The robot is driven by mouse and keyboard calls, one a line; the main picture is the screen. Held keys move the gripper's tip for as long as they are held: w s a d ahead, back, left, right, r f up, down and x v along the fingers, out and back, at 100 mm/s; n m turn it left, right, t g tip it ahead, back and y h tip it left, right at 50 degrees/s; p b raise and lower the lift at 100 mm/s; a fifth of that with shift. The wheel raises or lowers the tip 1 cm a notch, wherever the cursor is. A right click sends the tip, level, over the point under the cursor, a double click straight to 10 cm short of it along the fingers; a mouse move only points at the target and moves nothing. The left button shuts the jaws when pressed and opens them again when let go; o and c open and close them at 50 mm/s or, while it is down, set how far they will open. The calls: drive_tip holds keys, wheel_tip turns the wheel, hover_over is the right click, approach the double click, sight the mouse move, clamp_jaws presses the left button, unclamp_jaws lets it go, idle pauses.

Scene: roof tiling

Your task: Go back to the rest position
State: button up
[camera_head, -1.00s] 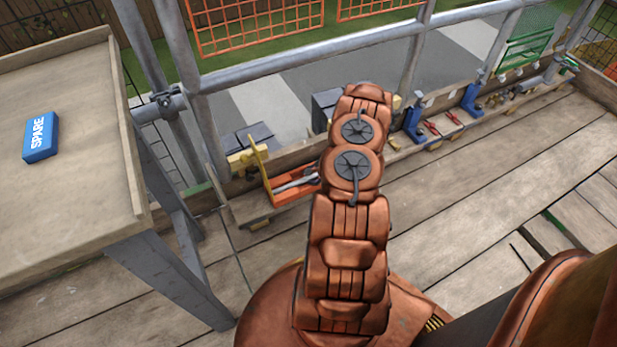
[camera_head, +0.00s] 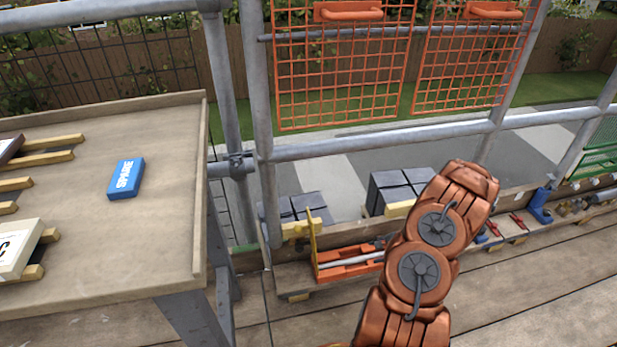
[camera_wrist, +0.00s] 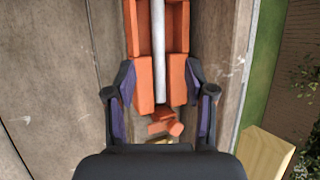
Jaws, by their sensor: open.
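A wooden table (camera_head: 160,235) stands at left with a blue SPARE box (camera_head: 126,178), wooden battens and a pale box marked C (camera_head: 15,248). Grey rails (camera_head: 380,140) and orange mesh panels (camera_head: 340,70) stand behind. Dark grey blocks (camera_head: 395,188) sit beyond the toe board.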

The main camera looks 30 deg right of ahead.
drive_tip(key=w+a+r+n+g+y+p, duration=0.1)
drive_tip(key=w+a+r+n+p, duration=0.2)
drive_tip(key=a+r, duration=0.5)
drive_tip(key=w+a+r+n+y+p, duration=0.1)
drive_tip(key=w+a+r+n+p, duration=0.25)
drive_tip(key=r, duration=0.85)
drive_tip(key=w+a+r+n+g+y+p, duration=0.1)
drive_tip(key=w+a+r+p, duration=0.25)
drive_tip(key=a+r, duration=0.55)
drive_tip(key=s+a+r+n+g+p, duration=0.1)
drive_tip(key=a+r+n+p, duration=0.1)
drive_tip(key=a+r, duration=0.4)
drive_tip(key=s+a+r+n+g+p, duration=0.1)
drive_tip(key=s+a+r+n+p, duration=0.15)
drive_tip(key=r, duration=0.55)
drive_tip(key=s+a+r+n+g+p, duration=0.1)
drive_tip(key=s+a+r+n+p, duration=0.1)
drive_tip(key=s+a+r+p, duration=0.45)
drive_tip(key=s+a+r+n+g+p, duration=0.2)
drive_tip(key=s+a+r, duration=0.25)
drive_tip(key=r, duration=0.55)
drive_tip(key=s+a+r+n+g+h+p, duration=0.1)
drive_tip(key=s+r+n+h+p, duration=0.3)
drive_tip(key=s+r+p, duration=0.6)
drive_tip(key=s+r+h, duration=0.1)
drive_tip(key=s+r, duration=0.4)
drive_tip(key=s, duration=0.3)
drive_tip(key=shift+s+n+h, duration=0.2)
drive_tip(key=shift+n+h, duration=0.2)
